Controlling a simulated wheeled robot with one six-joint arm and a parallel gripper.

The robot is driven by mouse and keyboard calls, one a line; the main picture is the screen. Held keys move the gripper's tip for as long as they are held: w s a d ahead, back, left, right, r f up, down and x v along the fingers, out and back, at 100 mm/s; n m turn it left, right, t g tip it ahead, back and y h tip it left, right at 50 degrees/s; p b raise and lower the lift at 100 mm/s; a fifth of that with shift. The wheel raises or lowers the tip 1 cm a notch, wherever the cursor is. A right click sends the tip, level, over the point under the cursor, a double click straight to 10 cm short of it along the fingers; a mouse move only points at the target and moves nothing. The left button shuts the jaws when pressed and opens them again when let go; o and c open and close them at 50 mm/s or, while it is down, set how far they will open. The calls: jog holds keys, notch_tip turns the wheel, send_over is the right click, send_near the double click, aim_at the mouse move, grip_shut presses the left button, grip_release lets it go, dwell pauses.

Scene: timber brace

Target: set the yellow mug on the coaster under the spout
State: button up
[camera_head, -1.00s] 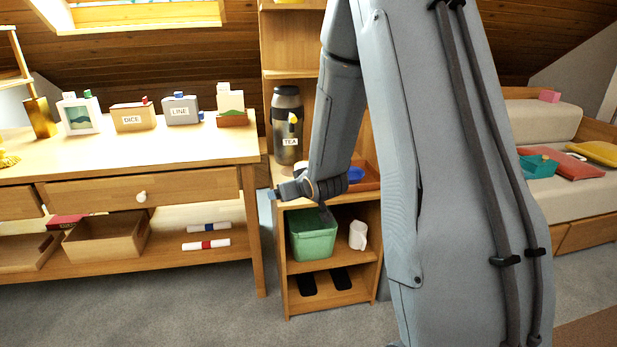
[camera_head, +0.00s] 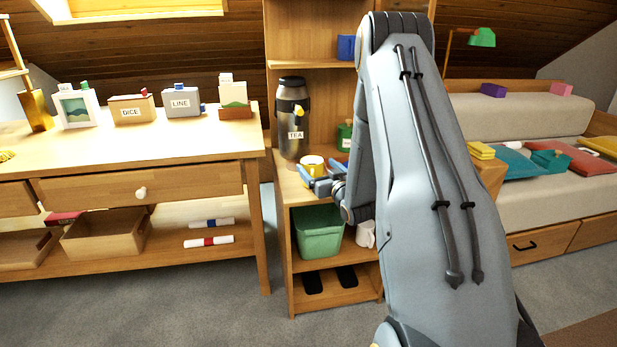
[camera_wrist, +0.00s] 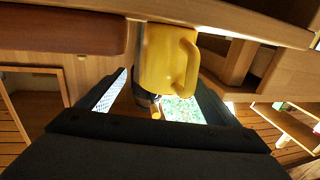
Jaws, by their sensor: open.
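The yellow mug (camera_head: 312,164) stands on the wooden shelf top, at the front right of the dark tea dispenser (camera_head: 292,118), whose yellow tap shows on its front. My gripper (camera_head: 320,182) is open at the mug, with its blue fingers in front of and beside it. In the wrist view the mug (camera_wrist: 165,60) appears between the two spread fingers (camera_wrist: 155,98), its handle to the right. Contact with the fingers cannot be told. The coaster is not clearly visible; the space under the spout is partly hidden by the mug and gripper.
Below are a green bin (camera_head: 319,231) and a white mug (camera_head: 366,234). A wooden table (camera_head: 180,150) with labelled boxes stands at left.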

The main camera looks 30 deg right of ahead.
aim_at(308, 159)
jog(key=w, duration=0.3)
jog(key=shift+w+a, duration=0.1)
jog(key=shift+w, duration=0.05)
